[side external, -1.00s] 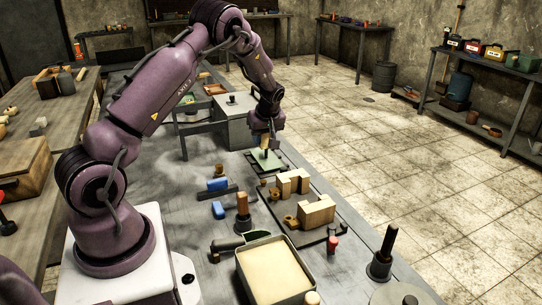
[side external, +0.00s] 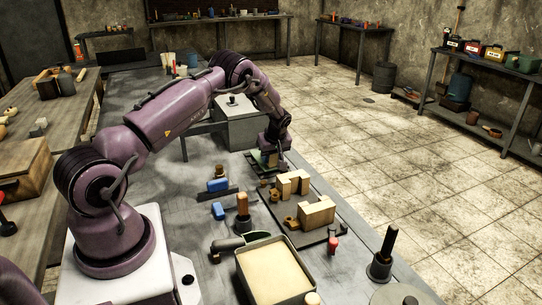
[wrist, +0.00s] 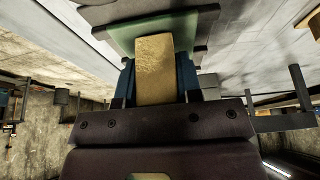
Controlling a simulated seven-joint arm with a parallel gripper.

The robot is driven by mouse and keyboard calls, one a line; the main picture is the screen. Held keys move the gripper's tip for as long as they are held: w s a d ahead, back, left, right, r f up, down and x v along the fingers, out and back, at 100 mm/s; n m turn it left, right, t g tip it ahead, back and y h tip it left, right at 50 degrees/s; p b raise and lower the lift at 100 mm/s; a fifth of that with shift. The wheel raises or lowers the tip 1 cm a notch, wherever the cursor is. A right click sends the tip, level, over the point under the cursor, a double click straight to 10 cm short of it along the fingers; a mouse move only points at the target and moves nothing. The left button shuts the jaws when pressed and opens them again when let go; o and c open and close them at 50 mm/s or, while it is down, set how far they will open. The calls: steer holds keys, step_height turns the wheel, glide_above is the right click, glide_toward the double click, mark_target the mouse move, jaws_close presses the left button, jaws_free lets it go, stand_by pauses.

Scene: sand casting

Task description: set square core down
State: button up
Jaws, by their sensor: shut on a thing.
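My gripper (side external: 270,158) is low over the green plate (side external: 256,157) at the far part of the bench. In the wrist view its two blue-grey fingers stand either side of a tan, straight-sided block, the square core (wrist: 155,68), and are shut on it. The core's far end is over the pale green plate (wrist: 122,38), which lies on a dark base. I cannot tell whether the core touches the plate. In the side view the gripper hides most of the core.
Two tan notched blocks (side external: 317,211) stand on dark plates nearer the camera. Blue-handled tools (side external: 218,184) lie to the left. A sand-filled tray (side external: 272,270) is at the front. A grey box (side external: 240,128) stands behind the gripper.

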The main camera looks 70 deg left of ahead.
steer(key=shift+f, duration=0.15)
steer(key=o, duration=0.9)
steer(key=shift+o, duration=0.2)
steer(key=shift+r, duration=0.2)
steer(key=s+d+r+m+t+h, duration=0.1)
steer(key=s+d+r+m, duration=0.15)
steer(key=d+r, duration=0.85)
steer(key=s+d+r+m+t+h, duration=0.1)
steer(key=d+r+m+t, duration=0.15)
steer(key=d+r, duration=0.85)
steer(key=s+d+r+m+t+h, duration=0.1)
steer(key=s+d+r+m, duration=0.4)
steer(key=s, duration=0.5)
steer(key=s+d+r+m+t+h, duration=0.1)
steer(key=s+d+r+m, duration=0.4)
steer(key=s+d+m, duration=0.3)
steer(key=shift+s+d, duration=0.5)
steer(key=shift+s, duration=0.45)
